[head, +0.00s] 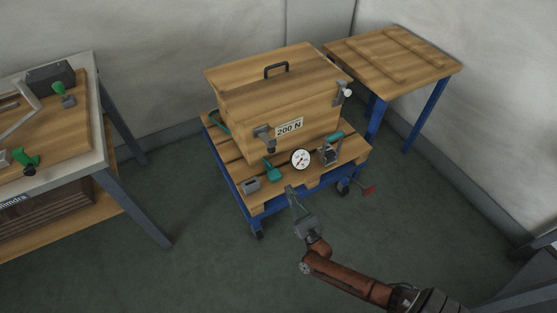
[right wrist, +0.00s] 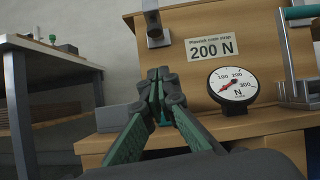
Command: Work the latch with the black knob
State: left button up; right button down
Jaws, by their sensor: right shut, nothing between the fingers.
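A wooden box (head: 280,95) with a black top handle and a "200 N" label stands on a blue-framed wheeled cart (head: 300,188). A grey latch (head: 264,134) with a dark knob-like lower end is on the box front, left of the label. Its lower part shows at the top of the right wrist view (right wrist: 155,28). A second latch (head: 344,93) with a white knob is at the box's right side. My right gripper (head: 290,191) is shut and empty at the cart's front edge, below and apart from the front latch. Its closed fingers (right wrist: 158,75) show in the wrist view.
A round dial gauge (head: 301,159), a green-handled piece (head: 271,171), a grey block (head: 250,185) and a teal-handled clamp (head: 331,149) are on the cart before the box. A workbench (head: 95,130) is at left, a wooden table (head: 390,55) at back right. The floor in front is clear.

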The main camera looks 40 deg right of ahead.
aim_at(274, 152)
pick_arm(q)
jog(key=shift+w+d+f+t+b, duration=0.25)
jog(key=shift+w+d+f+b, duration=0.15)
jog(key=shift+w+f, duration=0.15)
jog(key=shift+w+d+f+t+b, duration=0.25)
jog(key=shift+w+d+f, duration=0.15)
jog(key=shift+f, duration=0.2)
pick_arm(e)
jog(key=s+r+x, duration=0.1)
jog(key=r+x, duration=0.1)
jog(key=x, duration=1)
jog(key=shift+w+r+m, duration=0.2)
jog(key=shift+r+m, duration=0.1)
jog(key=shift+r, duration=0.05)
notch_tip(274, 152, up, 2)
jog(key=shift+s+a+r+p, duration=0.1)
jog(key=shift+p, duration=0.5)
pick_arm(q)
jog(key=shift+s+a+r+g, duration=0.5)
jog(key=shift+s+a+r, duration=0.25)
jog(key=shift+s+r, duration=0.25)
jog(key=shift+w, duration=0.15)
